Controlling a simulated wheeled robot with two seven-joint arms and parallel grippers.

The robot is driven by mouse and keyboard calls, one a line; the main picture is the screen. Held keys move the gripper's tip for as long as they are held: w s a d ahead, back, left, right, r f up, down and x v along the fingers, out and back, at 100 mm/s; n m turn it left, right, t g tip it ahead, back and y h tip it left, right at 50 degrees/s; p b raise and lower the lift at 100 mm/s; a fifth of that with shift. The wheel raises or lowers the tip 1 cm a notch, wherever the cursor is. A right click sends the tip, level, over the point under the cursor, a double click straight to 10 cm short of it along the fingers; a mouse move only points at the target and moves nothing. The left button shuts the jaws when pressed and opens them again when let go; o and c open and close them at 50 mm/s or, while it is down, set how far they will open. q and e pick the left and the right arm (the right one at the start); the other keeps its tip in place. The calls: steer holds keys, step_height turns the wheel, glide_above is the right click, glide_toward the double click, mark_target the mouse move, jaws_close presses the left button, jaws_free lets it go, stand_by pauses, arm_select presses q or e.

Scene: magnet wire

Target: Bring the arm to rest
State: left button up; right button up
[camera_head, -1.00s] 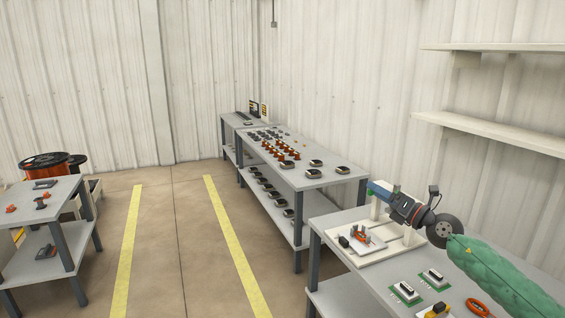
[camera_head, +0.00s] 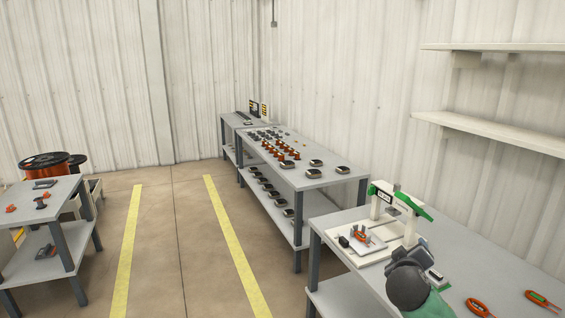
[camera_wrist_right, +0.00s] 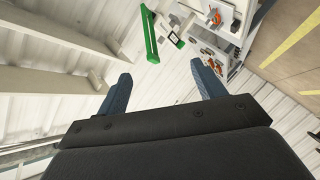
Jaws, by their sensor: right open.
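My right gripper (camera_head: 418,256) is in front of the near right bench in the head view, with its green-sleeved arm below it at the bottom edge. In the right wrist view its two blue fingers (camera_wrist_right: 162,88) stand wide apart with nothing between them. A white fixture (camera_head: 385,203) with a green lever stands on the bench behind the gripper. A small orange and grey part (camera_head: 361,237) sits on the fixture's white base. The fixture's green lever also shows in the right wrist view (camera_wrist_right: 150,35). My left gripper is out of view.
A long bench (camera_head: 325,182) with several small parts stands behind. A left bench (camera_head: 62,190) stands across the open floor. Shelves (camera_head: 490,132) hang at right.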

steer(key=s+a+f+m+g+y, duration=0.1)
steer(key=s+a+f+g+y, duration=0.25)
steer(key=s+a+f, duration=0.45)
steer(key=s+a+f+g+y, duration=0.3)
steer(key=s+a+f+g, duration=0.1)
steer(key=s+f, duration=0.85)
steer(key=s+a+f+g, duration=0.1)
steer(key=s+f, duration=0.3)
steer(key=s, duration=0.3)
steer(key=s+a+f+m+g+y, duration=0.1)
steer(key=s+a+f+g, duration=0.1)
steer(key=s+f, duration=0.2)
steer(key=s+a+f+m+g, duration=0.1)
steer(key=s+f, duration=0.3)
steer(key=s, duration=0.6)
steer(key=shift+s+a, duration=0.25)
steer(key=shift+a, duration=0.45)
steer(key=shift+y, duration=0.25)
steer(key=shift+s, duration=0.1)
